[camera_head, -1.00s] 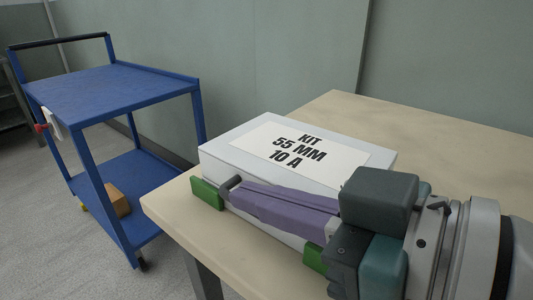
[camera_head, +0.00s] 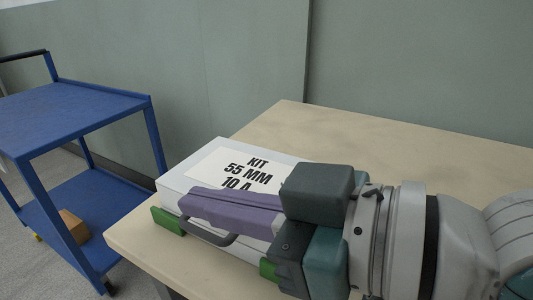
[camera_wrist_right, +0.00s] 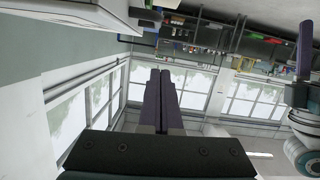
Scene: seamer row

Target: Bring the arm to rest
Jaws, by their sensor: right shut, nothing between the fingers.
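My right gripper (camera_head: 188,203) comes in from the right in the head view, its purple fingers together and empty. They pass in front of the white case labelled "KIT 55 MM 10 A" (camera_head: 215,165), above its dark handle (camera_head: 212,236). Whether they touch the case cannot be told. The right wrist view shows the same shut fingers (camera_wrist_right: 160,72) pointing away, with nothing between them. What looks like my left gripper (camera_wrist_right: 305,45) shows at that view's right edge; its opening cannot be made out.
The case lies on a pale wooden table (camera_head: 360,150) with bare surface behind it. Green blocks (camera_head: 167,221) sit at the case's front edge. A blue cart (camera_head: 70,115) stands left, with a small brown box (camera_head: 74,226) on its lower shelf. A grey-green wall is behind.

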